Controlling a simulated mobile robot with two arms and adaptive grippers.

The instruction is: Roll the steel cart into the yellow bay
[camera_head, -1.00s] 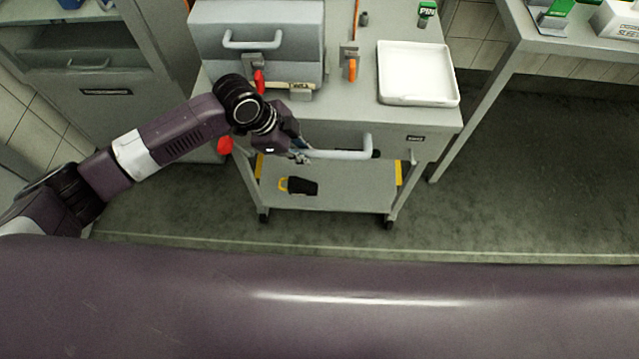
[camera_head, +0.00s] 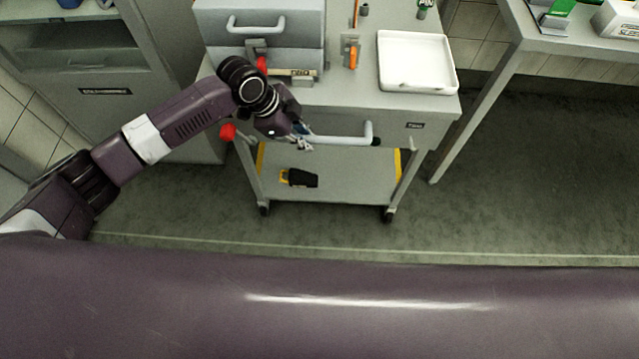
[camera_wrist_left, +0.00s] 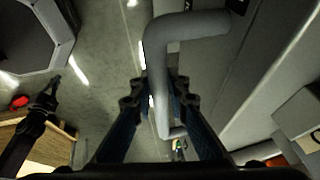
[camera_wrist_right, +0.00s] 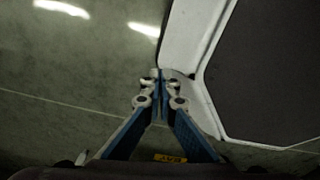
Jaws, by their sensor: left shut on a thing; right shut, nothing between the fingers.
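The steel cart (camera_head: 290,96) stands on the floor ahead, with a grey tubular handle (camera_head: 345,139) across its near side and a lower shelf (camera_head: 345,185) on castors. My left gripper (camera_head: 303,137) is shut on the handle near its left end. The left wrist view shows the handle (camera_wrist_left: 158,85) between the fingers (camera_wrist_left: 156,95). Yellow strips (camera_head: 397,163) show beside the cart's legs above the lower shelf; most of any bay marking is hidden by the cart. My right gripper (camera_wrist_right: 161,88) is shut and empty above the floor.
On the cart are a grey drawer unit (camera_head: 262,22), a white tray (camera_head: 418,62) and an orange-handled tool (camera_head: 352,58). A black and yellow item (camera_head: 300,178) lies on the lower shelf. A cabinet (camera_head: 105,100) stands left and a table (camera_head: 570,52) right, with clear floor (camera_head: 520,180) below it.

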